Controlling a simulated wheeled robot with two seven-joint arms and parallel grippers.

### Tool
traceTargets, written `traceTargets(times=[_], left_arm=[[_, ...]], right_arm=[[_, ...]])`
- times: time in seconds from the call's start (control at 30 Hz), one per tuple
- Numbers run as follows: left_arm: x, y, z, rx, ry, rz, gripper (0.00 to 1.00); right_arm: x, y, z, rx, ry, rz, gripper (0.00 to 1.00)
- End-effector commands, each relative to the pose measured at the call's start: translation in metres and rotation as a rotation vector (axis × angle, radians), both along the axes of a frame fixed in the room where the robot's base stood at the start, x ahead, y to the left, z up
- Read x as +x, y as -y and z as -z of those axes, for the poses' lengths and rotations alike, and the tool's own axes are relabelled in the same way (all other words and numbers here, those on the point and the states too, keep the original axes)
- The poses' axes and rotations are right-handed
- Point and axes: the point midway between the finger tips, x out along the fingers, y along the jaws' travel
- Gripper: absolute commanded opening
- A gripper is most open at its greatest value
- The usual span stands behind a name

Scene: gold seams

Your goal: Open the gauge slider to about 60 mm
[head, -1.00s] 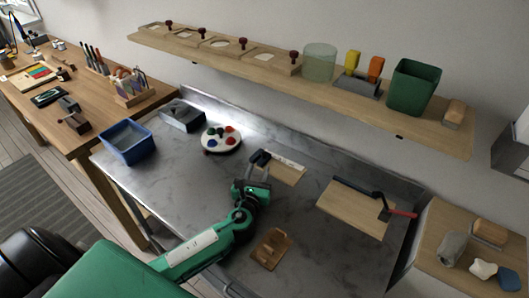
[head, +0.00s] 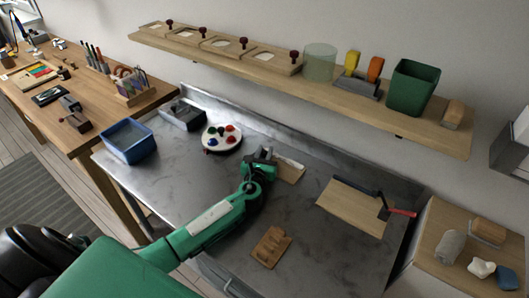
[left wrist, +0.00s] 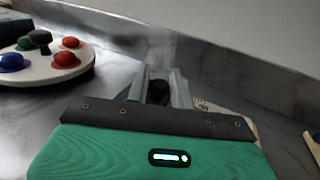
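The gauge is a light wooden board with a pale marked strip (head: 289,163) on the steel bench, in the middle of the head view. My left gripper (head: 264,155) is at its left end and covers part of it. In the left wrist view, the two grey fingers (left wrist: 160,83) stand apart with a dark knob-like part (left wrist: 158,93) between them, likely the slider. I cannot tell whether they press on it. A bit of the marked strip (left wrist: 203,104) shows right of the fingers. My right gripper is not in view.
A round palette with coloured knobs (head: 221,147) stands close left of my left gripper. A blue bin (head: 127,152) is farther left. A wooden board with a red-handled tool (head: 352,207) lies to the right, and a small wooden block (head: 270,247) lies in front.

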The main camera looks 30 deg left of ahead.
Motion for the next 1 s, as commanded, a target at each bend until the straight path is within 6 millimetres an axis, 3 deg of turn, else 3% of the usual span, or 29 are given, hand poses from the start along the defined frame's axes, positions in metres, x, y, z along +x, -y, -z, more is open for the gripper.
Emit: traceTargets(times=[0.03, 0.1, 0.37, 0.63, 0.9, 0.93, 1.0], left_arm=[[0.0, 0.0, 0.0, 0.0, 0.0, 0.0, 0.13], [0.0, 0.0, 0.0, 0.0, 0.0, 0.0, 0.0], [-0.001, 0.007, 0.0, -0.002, 0.0, 0.001, 0.0], [-0.007, 0.048, -0.001, -0.002, 0.0, 0.001, 0.0], [-0.007, 0.05, 0.0, 0.0, 0.001, 0.001, 0.0], [-0.007, 0.05, 0.0, 0.0, 0.001, 0.0, 0.23], [-0.007, 0.05, 0.0, 0.0, 0.001, 0.0, 0.36]], right_arm=[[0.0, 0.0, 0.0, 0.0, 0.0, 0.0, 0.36], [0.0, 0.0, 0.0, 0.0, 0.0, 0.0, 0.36], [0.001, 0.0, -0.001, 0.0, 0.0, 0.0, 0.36], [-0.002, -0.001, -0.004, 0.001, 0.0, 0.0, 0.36], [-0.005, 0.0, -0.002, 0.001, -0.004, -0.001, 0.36], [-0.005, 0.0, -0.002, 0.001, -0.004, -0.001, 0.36], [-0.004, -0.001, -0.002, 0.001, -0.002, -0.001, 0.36]])
